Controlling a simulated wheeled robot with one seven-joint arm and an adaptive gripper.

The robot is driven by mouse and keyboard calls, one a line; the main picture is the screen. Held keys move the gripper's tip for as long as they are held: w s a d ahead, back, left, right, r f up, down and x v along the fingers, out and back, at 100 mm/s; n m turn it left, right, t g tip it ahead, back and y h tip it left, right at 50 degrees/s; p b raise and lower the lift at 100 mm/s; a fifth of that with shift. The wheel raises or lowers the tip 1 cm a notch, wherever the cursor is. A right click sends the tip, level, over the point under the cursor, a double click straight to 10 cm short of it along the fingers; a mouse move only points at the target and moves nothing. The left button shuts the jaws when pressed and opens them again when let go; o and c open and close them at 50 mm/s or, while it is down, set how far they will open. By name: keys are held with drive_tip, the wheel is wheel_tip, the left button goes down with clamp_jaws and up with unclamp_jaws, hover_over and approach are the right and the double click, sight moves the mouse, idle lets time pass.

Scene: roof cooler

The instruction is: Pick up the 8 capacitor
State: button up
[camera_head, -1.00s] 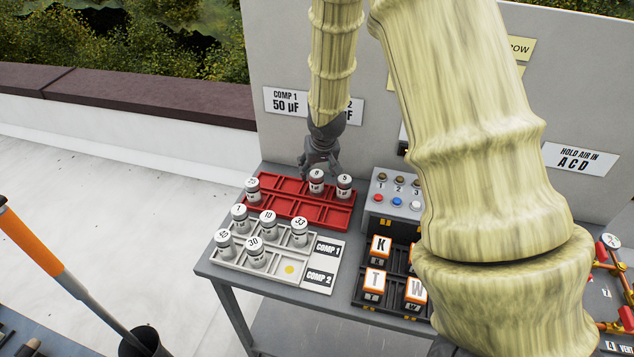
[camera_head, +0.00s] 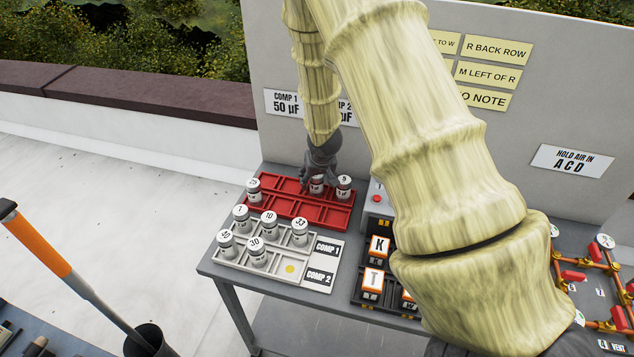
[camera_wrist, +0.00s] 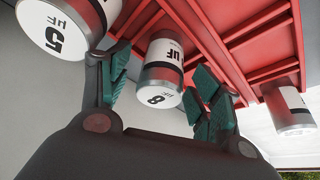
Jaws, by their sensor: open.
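The 8 capacitor (camera_head: 316,186) is a white and silver can standing in the back row of the red tray (camera_head: 282,207). In the wrist view the 8 capacitor (camera_wrist: 161,75) shows its label "8 µF" and lies between my open fingers. My gripper (camera_head: 318,180) is at the tray and hides the can's top in the head view. In the wrist view my gripper (camera_wrist: 160,90) has teal finger pads on both sides of the can, with gaps visible. The 5 capacitor (camera_head: 344,186) stands just right of it; the 5 capacitor (camera_wrist: 62,28) is close to one finger in the wrist view.
Another capacitor (camera_head: 254,188) stands at the red tray's left end. A grey tray (camera_head: 300,268) in front holds several capacitors. A control box (camera_head: 378,212) and lettered orange blocks (camera_head: 375,280) stand to the right. A sign panel (camera_head: 400,60) rises behind the table.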

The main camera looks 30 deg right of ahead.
drive_tip(key=shift+w+f, duration=0.1)
drive_tip(key=shift+f, duration=0.1)
drive_tip(key=c, duration=1.2)
